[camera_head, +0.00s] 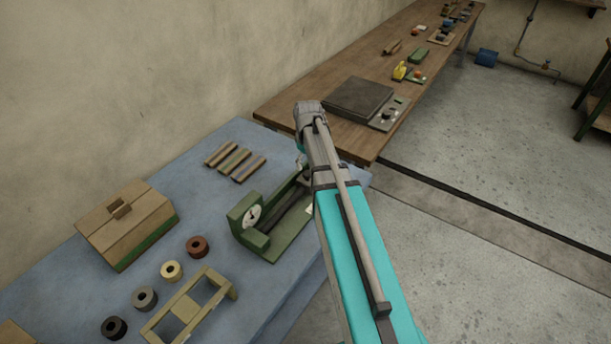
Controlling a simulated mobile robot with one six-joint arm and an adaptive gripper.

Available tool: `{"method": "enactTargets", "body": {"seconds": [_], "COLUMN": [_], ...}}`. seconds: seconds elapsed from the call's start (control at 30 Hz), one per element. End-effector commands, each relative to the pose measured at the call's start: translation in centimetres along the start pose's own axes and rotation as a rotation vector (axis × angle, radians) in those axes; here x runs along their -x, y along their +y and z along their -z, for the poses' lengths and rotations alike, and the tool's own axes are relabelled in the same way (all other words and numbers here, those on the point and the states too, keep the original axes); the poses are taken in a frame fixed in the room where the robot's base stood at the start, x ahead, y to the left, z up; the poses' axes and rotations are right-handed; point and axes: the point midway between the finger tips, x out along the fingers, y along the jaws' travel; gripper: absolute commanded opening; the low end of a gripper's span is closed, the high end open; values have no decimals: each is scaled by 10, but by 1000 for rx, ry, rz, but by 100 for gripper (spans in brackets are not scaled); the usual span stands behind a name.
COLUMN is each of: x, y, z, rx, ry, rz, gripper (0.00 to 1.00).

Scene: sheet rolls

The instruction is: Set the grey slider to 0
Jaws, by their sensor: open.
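No grey slider can be made out clearly. A green device (262,245) with a round white dial (252,216) and a dark channel along its middle stands on the blue table. Its far end is partly hidden by my arm. My gripper (302,162) shows only as a small part beside my arm, above the far end of this device. It is open, and its fingertips are mostly hidden. I cannot tell whether it touches the device.
The blue table (75,268) also holds a wooden box (125,215), several rolls (197,246), a pale frame (165,325) and wooden bars (236,162). A wooden bench (285,100) behind carries a dark plate (358,98) and small objects.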

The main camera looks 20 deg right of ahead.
Motion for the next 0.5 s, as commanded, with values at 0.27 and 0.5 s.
{"method": "enactTargets", "body": {"seconds": [0.27,0.5], "x": [-26,-38], "y": [0,-1], "z": [0,0], "rx": [1,1], "ry": [0,0], "rz": [0,0], "gripper": [81,81]}}
